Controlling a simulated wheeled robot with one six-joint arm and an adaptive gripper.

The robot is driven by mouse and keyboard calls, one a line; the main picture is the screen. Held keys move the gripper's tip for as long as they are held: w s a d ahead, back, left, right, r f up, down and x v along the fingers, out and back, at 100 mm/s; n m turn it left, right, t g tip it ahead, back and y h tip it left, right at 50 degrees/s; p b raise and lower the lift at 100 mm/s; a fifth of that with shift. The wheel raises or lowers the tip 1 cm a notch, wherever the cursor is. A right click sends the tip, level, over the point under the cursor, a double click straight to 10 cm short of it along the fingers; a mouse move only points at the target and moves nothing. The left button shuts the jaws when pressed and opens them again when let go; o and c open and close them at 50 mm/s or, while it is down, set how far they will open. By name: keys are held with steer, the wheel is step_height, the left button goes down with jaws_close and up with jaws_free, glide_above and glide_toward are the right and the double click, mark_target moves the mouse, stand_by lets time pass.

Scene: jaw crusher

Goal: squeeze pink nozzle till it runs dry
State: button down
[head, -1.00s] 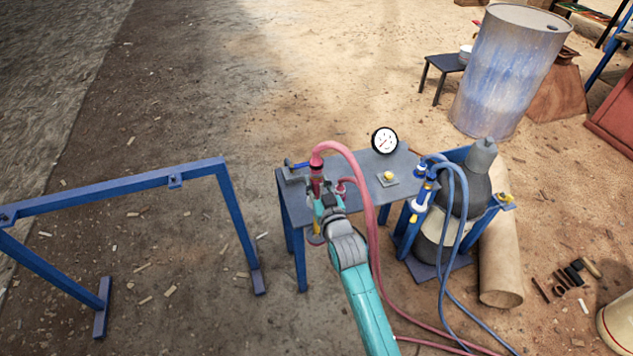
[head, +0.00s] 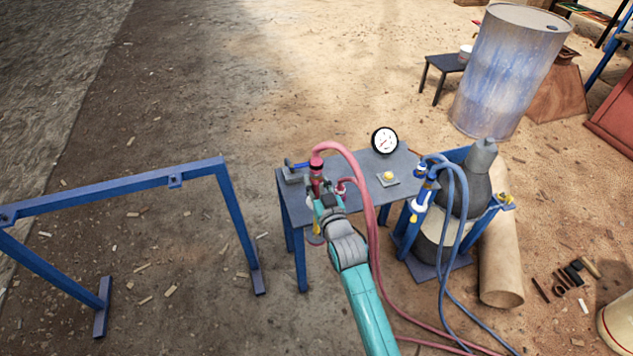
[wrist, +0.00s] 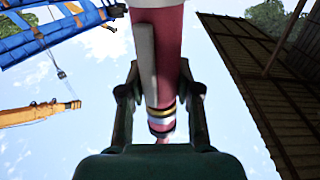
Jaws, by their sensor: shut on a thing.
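The pink nozzle (head: 316,178) stands upright at the left edge of the small grey table (head: 350,166). A pink hose (head: 352,163) arches from its top and runs down to the ground. My gripper (head: 321,203) is shut around the nozzle's body from the near side and hides part of it. In the wrist view the nozzle (wrist: 170,75) runs between my two fingers, with a grey lever (wrist: 146,60) along its left side and dark and gold bands lower down. A white round gauge (head: 385,141) stands at the table's back edge. Its exact reading is too small to tell.
A yellow button (head: 388,176) sits on the table. A blue nozzle with blue hoses (head: 424,188) and a grey cylinder (head: 462,190) stand at the right. A blue frame (head: 120,188) stands at the left.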

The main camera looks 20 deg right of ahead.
mark_target(318, 178)
steer(key=shift+r, duration=0.1)
step_height(318, 178, up, 3)
stand_by(0.4)
steer(key=shift+f, duration=0.2)
steer(key=shift+f, duration=10.1)
steer(key=c, duration=0.7)
jaws_free()
